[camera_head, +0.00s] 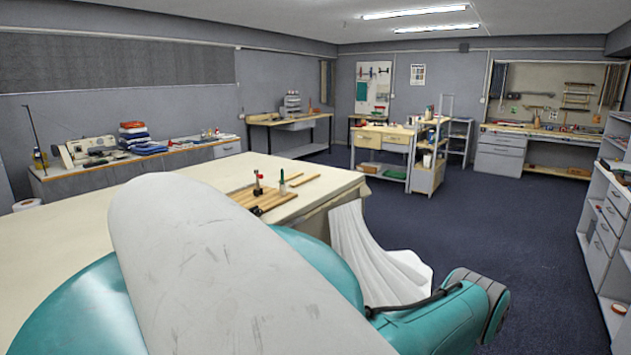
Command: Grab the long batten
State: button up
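Several light wooden strips lie on the far right part of the cloth-covered table (75,240). Two thin loose strips lie apart at the back: one slim strip (293,177) and a slightly longer-looking one (305,181). Nearer, a flat group of wooden slats (243,197) lies side by side. I cannot tell for sure which piece is the long batten. My gripper is not in view. My arm's pale link and teal joints fill the front and hide much of the table.
A red-topped upright tool (258,184) and a green one (282,183) stand by the slats. Open dark floor (540,235) lies to the right, before a shelf unit (605,215).

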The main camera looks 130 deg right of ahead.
aim_at(310, 177)
jog(key=z, duration=4.05)
jog(key=i+l, duration=0.15)
jog(key=l, duration=0.25)
jog(key=i+l+u, duration=0.1)
jog(key=l, duration=0.3)
jog(key=i+l+u, duration=0.1)
jog(key=l, duration=0.3)
jog(key=i+l, duration=0.25)
jog(key=l, duration=0.2)
jog(key=i+l+u, duration=0.1)
jog(key=l, duration=0.35)
